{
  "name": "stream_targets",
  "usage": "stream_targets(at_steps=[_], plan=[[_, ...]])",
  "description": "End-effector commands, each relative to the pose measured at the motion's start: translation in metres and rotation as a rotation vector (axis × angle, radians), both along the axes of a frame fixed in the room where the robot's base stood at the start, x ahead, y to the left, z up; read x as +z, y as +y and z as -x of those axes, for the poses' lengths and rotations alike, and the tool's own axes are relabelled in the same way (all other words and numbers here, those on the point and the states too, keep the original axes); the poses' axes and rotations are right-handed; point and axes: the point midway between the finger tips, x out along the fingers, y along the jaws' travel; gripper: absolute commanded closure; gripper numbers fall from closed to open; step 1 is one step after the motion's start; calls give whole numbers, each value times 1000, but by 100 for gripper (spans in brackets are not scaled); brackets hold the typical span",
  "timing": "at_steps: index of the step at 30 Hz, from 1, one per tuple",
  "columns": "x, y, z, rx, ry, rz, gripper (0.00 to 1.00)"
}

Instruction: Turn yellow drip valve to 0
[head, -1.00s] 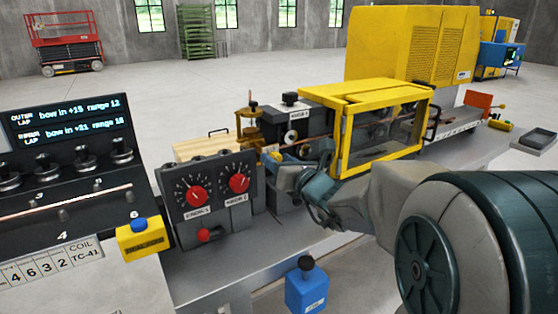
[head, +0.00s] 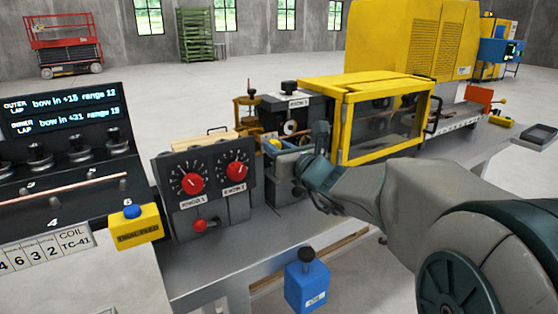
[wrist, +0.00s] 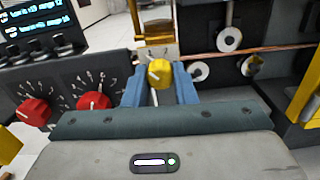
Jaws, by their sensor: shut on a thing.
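The yellow drip valve knob (wrist: 160,73) sits between my two blue fingers in the wrist view, below a brass-framed drip cup (wrist: 156,28). A pale plate with a few small marks shows just behind the knob, but I cannot read the setting. My gripper (wrist: 160,84) is shut on the knob, with a finger at each side. In the head view my gripper (head: 284,147) reaches to the bench from the right, beside the drip cup (head: 248,110). There the knob is small and partly hidden by the fingers.
A dark panel with two red knobs (head: 192,184) (head: 236,171) stands left of my gripper. A copper tube (wrist: 240,54) runs past rollers at the right. A yellow guard frame (head: 345,120) stands close right of my wrist. A blue box (head: 307,288) is below.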

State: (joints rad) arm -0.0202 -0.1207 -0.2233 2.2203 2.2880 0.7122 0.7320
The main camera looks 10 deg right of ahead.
Motion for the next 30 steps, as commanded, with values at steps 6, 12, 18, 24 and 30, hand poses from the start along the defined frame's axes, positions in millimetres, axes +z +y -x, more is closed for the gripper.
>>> stream_targets(at_steps=[6, 12, 18, 24, 30], plan=[[-8, 0, 0, -1, -68, 191, 98], [-8, 0, 0, -2, -125, 372, 98], [-7, 0, 0, -1, -177, 537, 98], [-5, 0, 0, -1, -219, 669, 98], [-3, 0, 0, 0, -246, 755, 98]])
